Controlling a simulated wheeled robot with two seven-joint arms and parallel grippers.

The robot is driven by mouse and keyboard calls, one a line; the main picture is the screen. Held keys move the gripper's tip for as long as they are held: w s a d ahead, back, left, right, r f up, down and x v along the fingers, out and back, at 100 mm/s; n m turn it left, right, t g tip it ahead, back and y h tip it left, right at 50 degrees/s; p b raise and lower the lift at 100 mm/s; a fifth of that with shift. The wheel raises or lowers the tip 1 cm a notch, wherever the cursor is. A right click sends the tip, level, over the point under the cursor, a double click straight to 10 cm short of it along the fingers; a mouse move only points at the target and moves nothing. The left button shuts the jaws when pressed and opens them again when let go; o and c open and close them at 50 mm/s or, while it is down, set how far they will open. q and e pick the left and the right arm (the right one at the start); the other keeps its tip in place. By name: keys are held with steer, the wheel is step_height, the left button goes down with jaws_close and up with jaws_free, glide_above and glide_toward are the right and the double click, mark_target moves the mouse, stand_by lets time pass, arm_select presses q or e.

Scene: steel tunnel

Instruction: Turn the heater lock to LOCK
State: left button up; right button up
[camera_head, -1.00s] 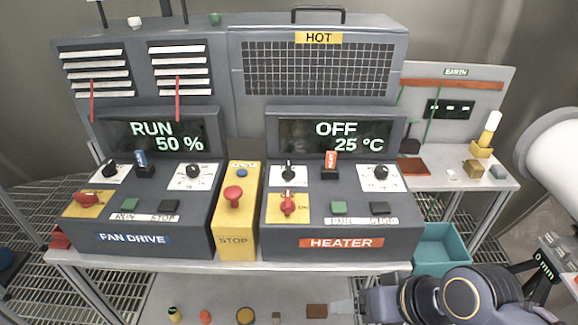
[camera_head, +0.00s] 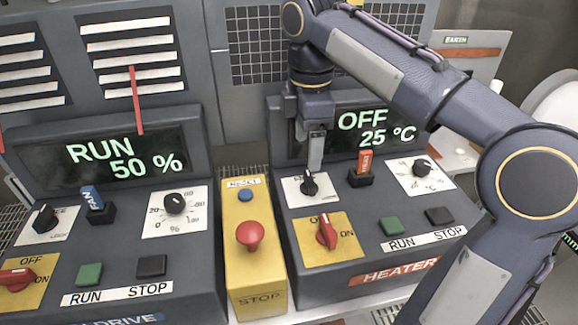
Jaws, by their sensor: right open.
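The heater lock is a small black knob (camera_head: 309,184) on a white plate (camera_head: 296,198) at the upper left of the heater console. The print on the plate is too small and partly covered to read. My right gripper (camera_head: 315,160) hangs pointing down just above and behind the knob, open. Its fingertips overlap the knob's top in the picture, and I cannot tell whether they touch it. My left gripper is out of view.
Near the knob are an orange-red heater key (camera_head: 364,160), a temperature dial (camera_head: 421,167), a red switch (camera_head: 327,233), a green RUN button (camera_head: 391,226) and a black STOP button (camera_head: 439,215). A yellow box (camera_head: 244,276) with a red stop button (camera_head: 250,236) stands left. The fan display (camera_head: 123,157) reads RUN 50 %.

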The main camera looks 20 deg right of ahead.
mark_target(307, 179)
step_height(307, 179, down, 7)
steer(key=shift+s+f+b, duration=0.1)
steer(key=shift+f+b, duration=0.1)
steer(key=shift+b, duration=0.4)
steer(key=c, duration=1)
